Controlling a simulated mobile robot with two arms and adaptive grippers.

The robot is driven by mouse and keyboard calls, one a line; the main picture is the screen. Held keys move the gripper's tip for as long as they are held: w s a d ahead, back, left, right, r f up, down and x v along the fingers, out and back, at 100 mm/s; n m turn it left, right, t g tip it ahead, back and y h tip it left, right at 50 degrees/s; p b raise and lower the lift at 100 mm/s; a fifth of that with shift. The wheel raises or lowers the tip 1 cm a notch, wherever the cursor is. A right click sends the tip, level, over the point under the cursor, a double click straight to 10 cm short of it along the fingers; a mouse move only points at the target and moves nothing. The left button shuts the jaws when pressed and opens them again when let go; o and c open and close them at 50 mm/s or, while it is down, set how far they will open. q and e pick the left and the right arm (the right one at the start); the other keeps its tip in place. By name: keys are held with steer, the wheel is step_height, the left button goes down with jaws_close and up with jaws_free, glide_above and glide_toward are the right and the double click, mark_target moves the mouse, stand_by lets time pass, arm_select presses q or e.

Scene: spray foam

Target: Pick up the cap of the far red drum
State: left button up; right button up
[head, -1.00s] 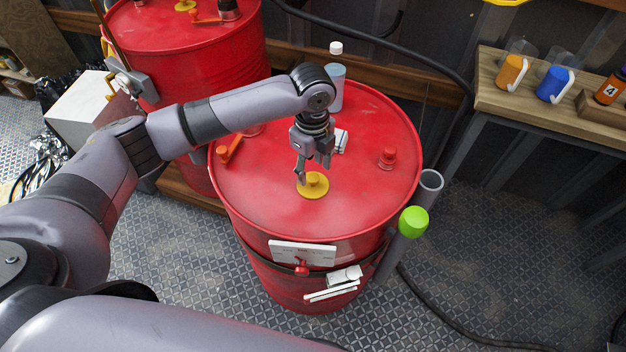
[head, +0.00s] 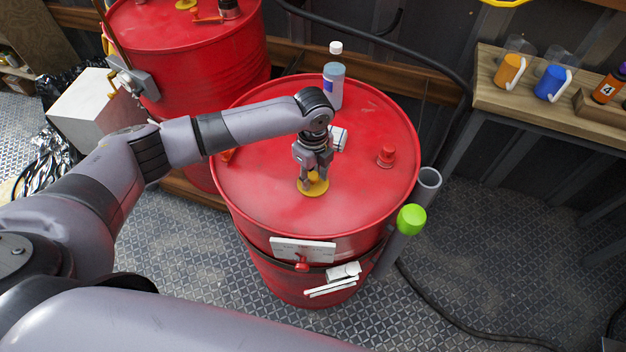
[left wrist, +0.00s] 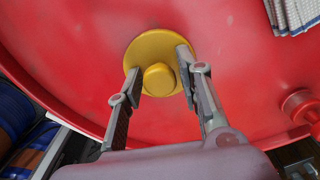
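A yellow cap (head: 316,187) with a round knob sits on the lid of the nearer red drum (head: 260,187). My left gripper (head: 309,187) points down over this cap. In the left wrist view its open fingers (left wrist: 159,72) straddle the cap's knob (left wrist: 159,80), one on each side, with gaps visible; I cannot tell whether either finger touches the disc. The farther red drum (head: 200,60) stands at upper left. Its yellow cap (head: 185,4) is cut by the top edge, and my left gripper is well away from it. My right gripper is not in view.
A grey-blue bottle (head: 334,85) with a white top and a red plug (head: 386,156) stand on the nearer lid. A wooden bench (head: 490,88) with mugs is at right.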

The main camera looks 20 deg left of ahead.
arm_select(q)
jaws_close()
steer(key=shift+r, duration=0.15)
